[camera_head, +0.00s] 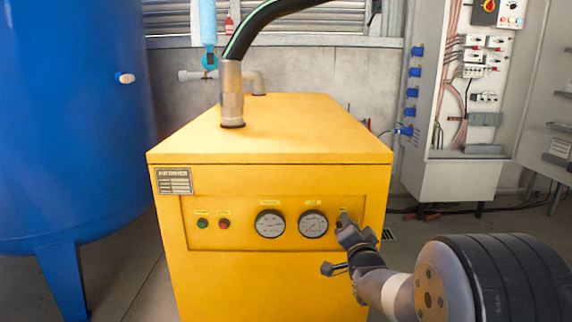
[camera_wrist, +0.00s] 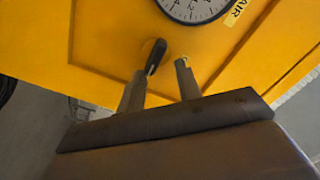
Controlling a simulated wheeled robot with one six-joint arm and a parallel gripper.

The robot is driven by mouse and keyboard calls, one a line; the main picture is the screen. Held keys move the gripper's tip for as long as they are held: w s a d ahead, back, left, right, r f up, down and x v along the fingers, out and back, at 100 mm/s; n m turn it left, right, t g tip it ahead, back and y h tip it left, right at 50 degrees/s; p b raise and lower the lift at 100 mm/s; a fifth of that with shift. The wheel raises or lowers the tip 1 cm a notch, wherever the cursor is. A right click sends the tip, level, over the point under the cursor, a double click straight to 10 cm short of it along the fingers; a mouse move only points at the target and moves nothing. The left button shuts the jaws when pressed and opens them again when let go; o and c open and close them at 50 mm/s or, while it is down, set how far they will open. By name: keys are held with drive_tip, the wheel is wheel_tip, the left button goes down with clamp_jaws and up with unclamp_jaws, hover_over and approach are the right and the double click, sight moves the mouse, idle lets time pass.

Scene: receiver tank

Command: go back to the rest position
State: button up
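My gripper (camera_head: 338,246) is at the lower right of the yellow cabinet's front panel in the head view. In the wrist view my gripper (camera_wrist: 167,76) shows two fingers apart, with nothing held between them. A black lever or knob (camera_wrist: 156,56) on the yellow panel shows right by the left fingertip; I cannot tell whether they touch. In the head view the gripper partly hides this spot, under a small yellow label. The yellow cabinet (camera_head: 270,145) fills the middle of the view.
Two round gauges (camera_head: 270,223) and green (camera_head: 202,223) and red (camera_head: 224,224) buttons sit on the panel. A blue tank (camera_head: 70,120) stands left. An open electrical cabinet (camera_head: 455,180) stands back right. A black hose (camera_head: 262,18) rises from the cabinet top. Floor shows at right.

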drive_tip(key=n+p, duration=0.3)
drive_tip(key=a+n+p, duration=0.1)
drive_tip(key=n+p, duration=0.2)
drive_tip(key=p, duration=0.1)
drive_tip(key=n+p, duration=0.3)
drive_tip(key=shift+a+r, duration=0.2)
drive_tip(key=shift+r, duration=0.15)
drive_tip(key=shift+n, duration=0.3)
drive_tip(key=shift+s+f, duration=0.1)
drive_tip(key=shift+f, duration=0.05)
